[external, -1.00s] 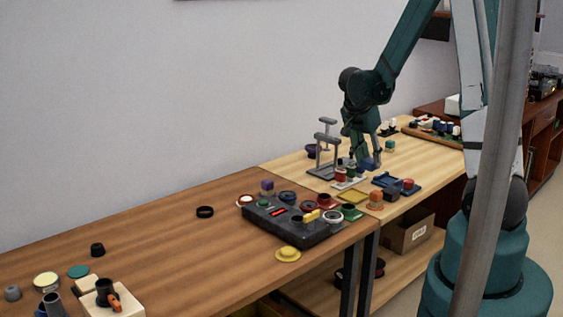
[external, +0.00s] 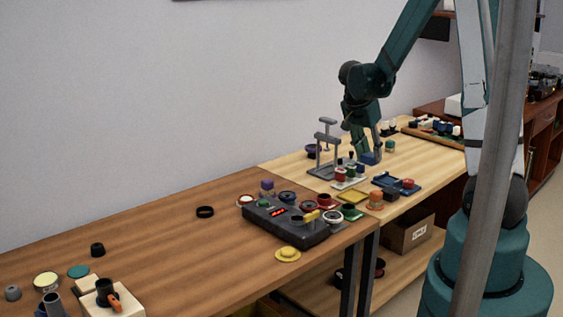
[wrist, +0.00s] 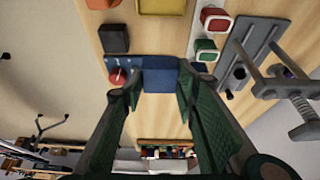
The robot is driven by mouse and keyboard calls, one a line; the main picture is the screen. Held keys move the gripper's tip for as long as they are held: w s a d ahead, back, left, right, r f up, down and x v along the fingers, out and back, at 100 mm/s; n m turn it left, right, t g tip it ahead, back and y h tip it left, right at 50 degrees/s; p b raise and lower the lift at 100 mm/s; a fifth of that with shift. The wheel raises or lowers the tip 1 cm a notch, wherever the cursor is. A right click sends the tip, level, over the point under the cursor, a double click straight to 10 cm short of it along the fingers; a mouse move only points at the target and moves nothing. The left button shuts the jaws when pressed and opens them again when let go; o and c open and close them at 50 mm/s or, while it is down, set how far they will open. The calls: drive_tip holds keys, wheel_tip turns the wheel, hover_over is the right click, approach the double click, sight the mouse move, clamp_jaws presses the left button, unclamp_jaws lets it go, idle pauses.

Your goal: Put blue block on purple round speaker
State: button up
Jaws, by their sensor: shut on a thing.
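The blue block (wrist: 160,76) sits between my two fingertips in the wrist view, and my gripper (wrist: 161,66) is shut on it. In the external view the blue block (external: 371,158) hangs at the end of my gripper (external: 368,150), over the light wooden table. A dark purple round thing (external: 312,151), which looks like the purple round speaker, stands at the back left of that table, partly behind a grey stand. It lies to the left of my gripper.
A grey stand (external: 325,150) rises left of my gripper. A white rack (external: 347,180) with red and green pieces is close by. A blue tray (external: 394,185) with a red piece and a yellow tray (external: 353,197) lie in front. A dark control box (external: 285,225) is on the brown table.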

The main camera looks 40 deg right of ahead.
sight(370, 155)
drive_tip(key=shift+r, duration=4.8)
drive_tip(key=w+d+r+m+p, duration=0.1)
drive_tip(key=w+d+r+p, duration=0.15)
drive_tip(key=w, duration=0.45)
drive_tip(key=w+d+r+m+p, duration=0.1)
drive_tip(key=w+p, duration=0.3)
drive_tip(key=w, duration=0.2)
drive_tip(key=w+d+f+m+g+p, duration=0.1)
drive_tip(key=w+d+f+p, duration=0.3)
drive_tip(key=w, duration=0.7)
drive_tip(key=w+d+r+m+g+p, duration=0.1)
drive_tip(key=w+p, duration=0.5)
drive_tip(key=w, duration=0.4)
drive_tip(key=shift+w+f, duration=0.15)
drive_tip(key=shift+f, duration=2.5)
drive_tip(key=shift+f, duration=0.1)
drive_tip(key=shift+f+p, duration=0.55)
drive_tip(key=shift+f, duration=2.5)
